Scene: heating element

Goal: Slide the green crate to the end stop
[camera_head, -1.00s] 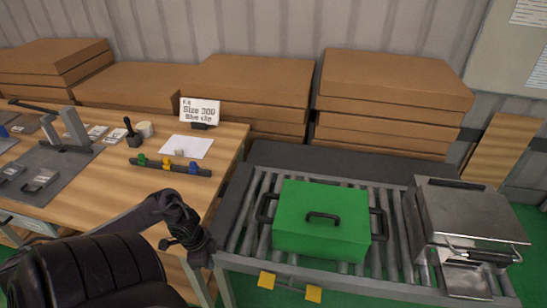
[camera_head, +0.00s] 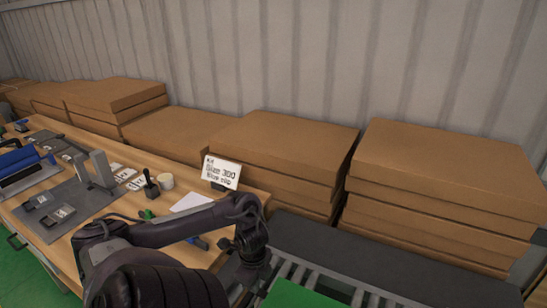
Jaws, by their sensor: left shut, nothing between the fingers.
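The green crate (camera_head: 300,296) shows only as a corner of its top at the bottom edge of the head view. The rest of it, with its handles, is cut off. It lies over the grey roller conveyor (camera_head: 334,283). My left gripper (camera_head: 254,262) points down just left of the crate's visible corner, with its fingers shut and empty. Whether it touches the crate cannot be told. My right gripper is out of view. I cannot make out an end stop in this view.
A wooden workbench (camera_head: 88,262) at left carries small parts and a kit sign (camera_head: 221,172). Stacked cardboard boxes (camera_head: 440,180) line the wall behind. A dark flat surface (camera_head: 400,268) lies between the boxes and the rollers.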

